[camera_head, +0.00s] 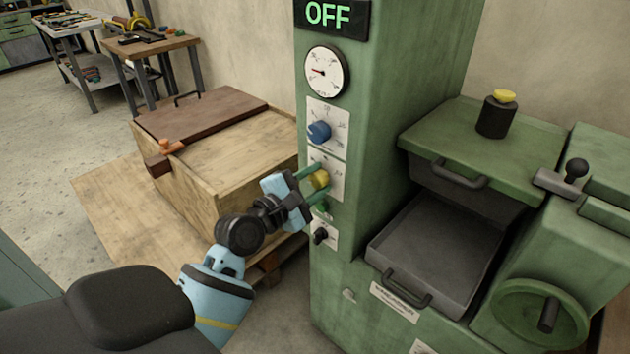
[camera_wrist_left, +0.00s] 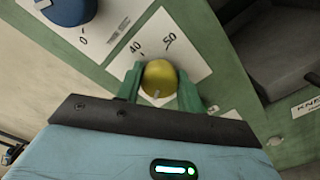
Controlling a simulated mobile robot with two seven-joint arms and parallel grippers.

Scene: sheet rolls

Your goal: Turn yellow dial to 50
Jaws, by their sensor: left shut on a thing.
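The yellow dial (camera_head: 320,179) sits on a white scale plate on the front of the green machine column, below the blue dial. My left gripper (camera_head: 317,184) reaches it from the left and is shut on it. In the left wrist view the yellow dial (camera_wrist_left: 160,76) lies between the two green fingers, one on each side. The numbers 40 and 50 show on the scale plate (camera_wrist_left: 178,38) above the dial. A small pale mark shows at the dial's lower edge. The rest of its scale is hidden by the gripper. My right gripper is not in view.
The blue dial (camera_head: 319,132) and a round gauge (camera_head: 326,72) are above; a black knob (camera_head: 320,236) is below. The display (camera_head: 331,14) reads OFF. A wooden crate (camera_head: 215,160) stands left of the column. A metal drawer (camera_head: 436,245) sticks out at the right.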

